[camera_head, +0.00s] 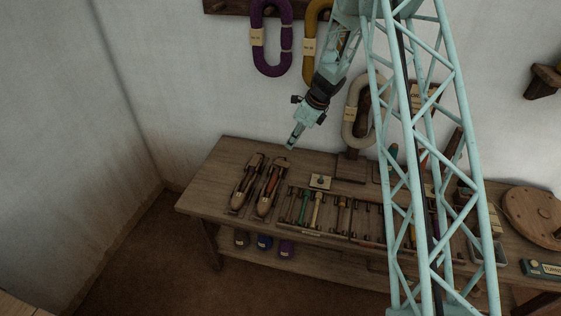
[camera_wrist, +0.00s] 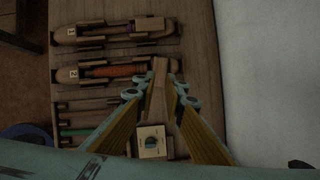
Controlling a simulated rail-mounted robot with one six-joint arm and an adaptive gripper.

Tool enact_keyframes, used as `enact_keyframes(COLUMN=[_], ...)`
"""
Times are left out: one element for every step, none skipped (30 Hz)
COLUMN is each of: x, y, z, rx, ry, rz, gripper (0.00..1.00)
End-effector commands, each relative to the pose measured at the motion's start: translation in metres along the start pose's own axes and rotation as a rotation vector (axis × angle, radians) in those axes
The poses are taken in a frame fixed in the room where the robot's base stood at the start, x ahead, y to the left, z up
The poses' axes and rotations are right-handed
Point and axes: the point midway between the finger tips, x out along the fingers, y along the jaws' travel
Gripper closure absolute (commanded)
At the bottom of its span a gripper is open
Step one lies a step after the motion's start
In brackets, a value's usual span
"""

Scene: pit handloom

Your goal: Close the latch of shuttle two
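Shuttle two (camera_wrist: 115,72), labelled 2 and with an orange bobbin, lies on the table beside shuttle one (camera_wrist: 108,32), labelled 1. In the head view, shuttle two (camera_head: 268,190) lies just right of shuttle one (camera_head: 246,183). A light wooden bar (camera_wrist: 159,80), possibly the latch, projects from shuttle two's right end; its exact angle is unclear. My gripper (camera_wrist: 157,92) is open, with its fingers on either side of the bar in the picture. I see no clear contact. In the head view, my gripper (camera_head: 291,146) hangs above the table's back edge, beyond the shuttles.
A small block with a pale plate (camera_head: 320,181) stands right of the shuttles; it also shows between my fingers in the wrist view (camera_wrist: 152,141). A tray of bobbins (camera_head: 318,212) lies farther right. Yarn hanks (camera_head: 271,38) hang on the wall. The table's left end is clear.

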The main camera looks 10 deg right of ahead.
Motion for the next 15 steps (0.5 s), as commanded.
enact_keyframes(x=[0.0,0.0,0.0,0.0,0.001,0.001,0.002,0.003,0.004,0.005,0.007,0.009,0.011,0.014,0.018], y=[0.0,0.0,0.0,0.0,0.0,0.0,0.0,0.0,0.0,0.0,0.0,0.0,0.0,0.0,0.0], z=[0.0,0.0,0.0,0.0,0.0,0.0,0.0,0.0,0.0,0.0,0.0,0.0,0.0,0.0,0.0], rx=[0.0,0.0,0.001,0.001,0.001,0.001,0.001,0.001,0.001,0.001,0.001,0.001,0.001,0.001,0.002], ry=[0.0,0.0,0.0,0.0,0.0,0.0,0.0,0.0,0.0,0.0,0.0,0.0,0.0,0.0,0.0], rz=[0.0,0.0,0.0,0.0,0.0,0.0,-0.001,0.0,0.0,0.0,0.0,0.0,0.0,0.0,0.0], gripper=[0.9,0.9,0.9,0.9,0.9,0.9,0.9,0.9,0.9,0.9,0.9,0.9,0.9,0.9,0.9])
